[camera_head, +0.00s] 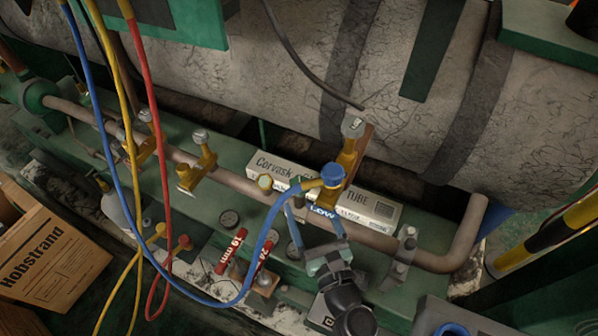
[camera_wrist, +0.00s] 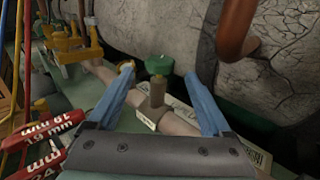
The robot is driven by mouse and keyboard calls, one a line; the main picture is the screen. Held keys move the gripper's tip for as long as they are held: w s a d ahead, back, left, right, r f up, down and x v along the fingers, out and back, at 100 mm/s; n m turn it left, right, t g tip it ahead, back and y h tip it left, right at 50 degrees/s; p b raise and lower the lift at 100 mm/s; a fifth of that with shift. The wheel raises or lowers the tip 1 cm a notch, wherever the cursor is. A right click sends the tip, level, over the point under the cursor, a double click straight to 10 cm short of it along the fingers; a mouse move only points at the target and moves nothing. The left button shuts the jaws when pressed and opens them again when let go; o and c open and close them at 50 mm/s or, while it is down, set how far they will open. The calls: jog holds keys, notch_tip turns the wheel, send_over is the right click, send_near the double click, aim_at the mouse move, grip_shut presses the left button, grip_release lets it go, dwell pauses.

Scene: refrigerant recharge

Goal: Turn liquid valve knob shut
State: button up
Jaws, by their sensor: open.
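A round green knob (camera_wrist: 160,64) on a brass stem (camera_wrist: 157,92) stands upright from the pipe in the wrist view. No lettering on it is legible, so I cannot tell from markings that it is the liquid valve knob. My gripper (camera_wrist: 159,74) is open, with one blue finger on each side of the knob and visible gaps to both. In the head view my gripper (camera_head: 312,212) reaches up to the pipe, just below the blue hose coupling (camera_head: 333,175) on a brass valve.
A blue hose (camera_head: 268,240) loops close by my gripper on its left. Red-handled tools (camera_head: 231,252) lie left of my wrist. Other brass valves (camera_head: 198,172) stand along the pipe. The large cracked grey tank (camera_head: 290,70) is behind. A Hobstrand box (camera_head: 45,258) is at left.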

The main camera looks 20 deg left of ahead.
aim_at(297, 178)
jog(key=b+x, duration=0.1)
jog(key=x, duration=0.8)
jog(key=shift+b, duration=0.4)
grip_shut()
